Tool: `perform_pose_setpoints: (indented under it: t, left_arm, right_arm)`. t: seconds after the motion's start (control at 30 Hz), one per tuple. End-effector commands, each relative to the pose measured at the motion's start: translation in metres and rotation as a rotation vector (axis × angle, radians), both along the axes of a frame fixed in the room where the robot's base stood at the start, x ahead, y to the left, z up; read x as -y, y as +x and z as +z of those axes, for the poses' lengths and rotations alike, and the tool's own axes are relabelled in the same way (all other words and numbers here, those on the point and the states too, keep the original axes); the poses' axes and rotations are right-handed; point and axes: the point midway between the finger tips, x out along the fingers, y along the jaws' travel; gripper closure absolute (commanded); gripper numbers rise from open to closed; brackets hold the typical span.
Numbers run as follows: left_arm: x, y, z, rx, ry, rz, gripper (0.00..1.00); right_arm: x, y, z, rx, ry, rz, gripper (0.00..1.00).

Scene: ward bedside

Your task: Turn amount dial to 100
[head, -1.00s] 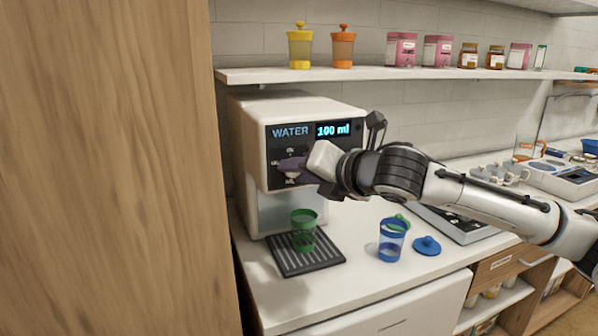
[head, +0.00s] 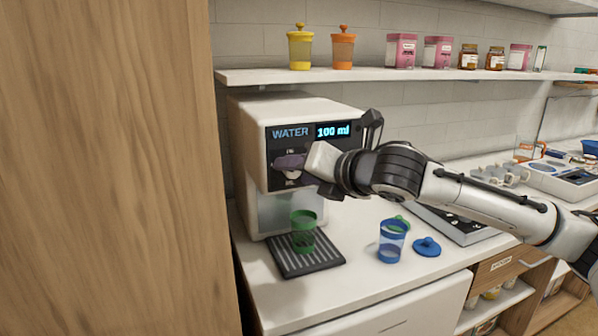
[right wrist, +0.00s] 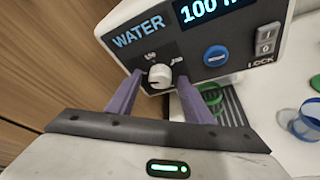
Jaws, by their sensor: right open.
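The white water dispenser (head: 300,112) stands on the counter, and its lit display (head: 333,130) reads 100 ml. Its white amount dial (right wrist: 160,76) shows in the right wrist view, with small labels around it that are hard to read. My right gripper (head: 291,164) is in front of the dispenser's panel. In the right wrist view its purple fingers (right wrist: 158,80) are open, one on each side of the dial, with gaps visible. I cannot tell whether a fingertip touches the dial. My left gripper is not in view.
A green cup (head: 303,232) stands on the drip tray (head: 308,262) below. A blue cup (head: 392,240) and blue lid (head: 427,246) are to the right. A blue button (right wrist: 215,56) and a lock switch (right wrist: 267,38) are beside the dial. A shelf (head: 400,73) runs above.

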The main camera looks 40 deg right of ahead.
Motion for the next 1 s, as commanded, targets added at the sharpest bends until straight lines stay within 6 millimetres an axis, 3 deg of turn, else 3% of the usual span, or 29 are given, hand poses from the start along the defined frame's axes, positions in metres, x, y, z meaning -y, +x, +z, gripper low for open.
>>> perform_pose_setpoints:
  t: [0.23, 0.6, 1.0]
  left_arm:
    - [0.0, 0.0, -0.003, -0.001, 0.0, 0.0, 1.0]
    - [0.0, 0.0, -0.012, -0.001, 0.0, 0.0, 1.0]
    - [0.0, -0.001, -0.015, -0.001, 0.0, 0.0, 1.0]
  right_arm:
    - [0.0, -0.015, 0.004, 0.001, -0.002, 0.0, 0.54]
    - [0.0, -0.077, 0.024, 0.001, -0.006, -0.002, 0.54]
    - [-0.001, -0.098, 0.033, 0.0, 0.0, 0.0, 0.54]
